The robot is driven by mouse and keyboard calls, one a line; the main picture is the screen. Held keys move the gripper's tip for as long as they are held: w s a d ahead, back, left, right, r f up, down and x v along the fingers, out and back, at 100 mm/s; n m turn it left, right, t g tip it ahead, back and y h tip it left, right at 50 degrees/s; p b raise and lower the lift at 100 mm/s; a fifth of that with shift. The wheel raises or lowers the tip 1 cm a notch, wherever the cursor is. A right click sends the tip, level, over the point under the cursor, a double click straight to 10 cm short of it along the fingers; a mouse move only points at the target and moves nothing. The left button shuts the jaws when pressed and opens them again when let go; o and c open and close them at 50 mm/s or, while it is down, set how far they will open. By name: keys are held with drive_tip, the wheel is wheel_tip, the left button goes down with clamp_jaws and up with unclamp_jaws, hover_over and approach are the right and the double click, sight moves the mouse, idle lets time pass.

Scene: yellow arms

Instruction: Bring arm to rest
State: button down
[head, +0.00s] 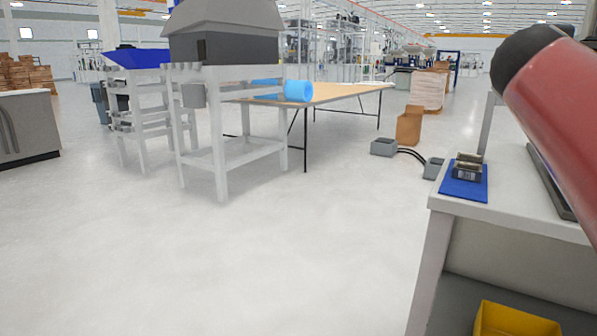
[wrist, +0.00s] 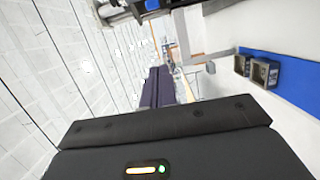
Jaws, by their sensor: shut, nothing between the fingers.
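My gripper (wrist: 160,72) shows in the wrist view, its dark fingers together and empty, pointing up the picture from the black gripper body. The fingers are in the air and touch nothing that I can see. In the head view a red arm link with a black end, which seems to be mine, crosses the upper right above a workbench. The gripper itself is out of the head view.
The workbench (head: 515,172) at right holds a blue mat (head: 463,190) with metal parts (head: 468,167); the mat also shows in the wrist view (wrist: 290,62). A yellow bin (head: 515,322) sits below. Grey stands and a wooden table (head: 345,92) are farther back. Open floor lies in front.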

drive_tip(key=s+a+f+m+g+y, duration=0.2)
drive_tip(key=s+a+f+y, duration=0.2)
drive_tip(key=f, duration=1)
drive_tip(key=s+a+f+m+g+y, duration=0.2)
drive_tip(key=s+a+f, duration=0.5)
drive_tip(key=a+f, duration=0.4)
drive_tip(key=s+a+f+m+g+y, duration=0.2)
drive_tip(key=s+a+f+m+y, duration=0.2)
drive_tip(key=f, duration=1.3)
drive_tip(key=s+a+y, duration=0.1)
drive_tip(key=a+y, duration=0.2)
drive_tip(key=a, duration=0.1)
drive_tip(key=shift+s+g, duration=0.25)
drive_tip(key=shift+g, duration=0.05)
